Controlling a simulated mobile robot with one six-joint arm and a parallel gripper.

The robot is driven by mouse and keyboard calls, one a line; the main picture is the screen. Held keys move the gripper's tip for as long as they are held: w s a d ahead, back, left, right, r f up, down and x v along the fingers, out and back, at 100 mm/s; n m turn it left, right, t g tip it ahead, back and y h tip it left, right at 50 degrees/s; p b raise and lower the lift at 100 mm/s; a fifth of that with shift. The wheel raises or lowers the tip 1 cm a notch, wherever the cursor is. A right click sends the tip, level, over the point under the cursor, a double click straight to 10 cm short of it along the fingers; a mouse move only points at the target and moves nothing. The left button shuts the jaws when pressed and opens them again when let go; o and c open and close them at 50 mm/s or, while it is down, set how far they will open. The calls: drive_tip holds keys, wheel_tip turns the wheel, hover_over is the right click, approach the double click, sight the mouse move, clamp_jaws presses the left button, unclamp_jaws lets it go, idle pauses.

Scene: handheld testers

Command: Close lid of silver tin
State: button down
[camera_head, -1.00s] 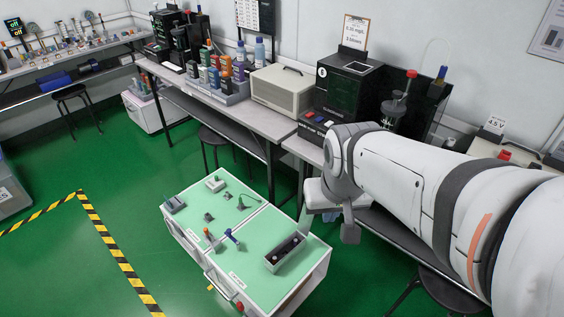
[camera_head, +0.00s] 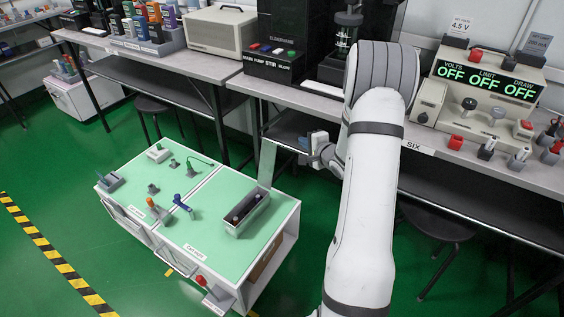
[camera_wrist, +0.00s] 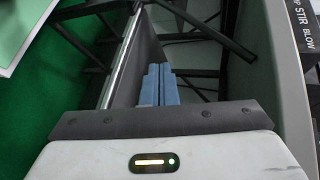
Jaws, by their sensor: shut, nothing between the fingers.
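The silver tin (camera_head: 246,214) sits on the right half of the green cart top. Its dark interior holds small round items. Its lid (camera_head: 267,163) stands upright at the tin's far end, so the tin is open. My gripper (camera_head: 303,144) is shut and empty, just right of the lid at about the height of its upper part. In the wrist view, my blue fingertips (camera_wrist: 158,84) are together beside a grey panel with a bright edge, which looks like the lid (camera_wrist: 145,50). I cannot tell whether they touch it.
The cart top (camera_head: 205,235) also holds small parts, with an orange-handled tool (camera_head: 156,209) and a blue one (camera_head: 181,203) left of the tin. A bench (camera_head: 290,97) with instruments runs behind. A black stool (camera_head: 440,228) stands at right. Green floor is open at left.

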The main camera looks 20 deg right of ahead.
sight(270, 163)
wheel_tip(270, 163, down, 6)
drive_tip(key=m+t+y+b, duration=0.1)
drive_tip(key=m+y+b, duration=0.1)
drive_tip(key=w+a+b, duration=0.5)
drive_tip(key=w, duration=0.1)
drive_tip(key=shift+w+f+m, duration=0.2)
drive_tip(key=shift+w+m, duration=0.1)
drive_tip(key=shift+w, duration=0.05)
drive_tip(key=shift+s+d, duration=0.1)
drive_tip(key=shift+d, duration=0.05)
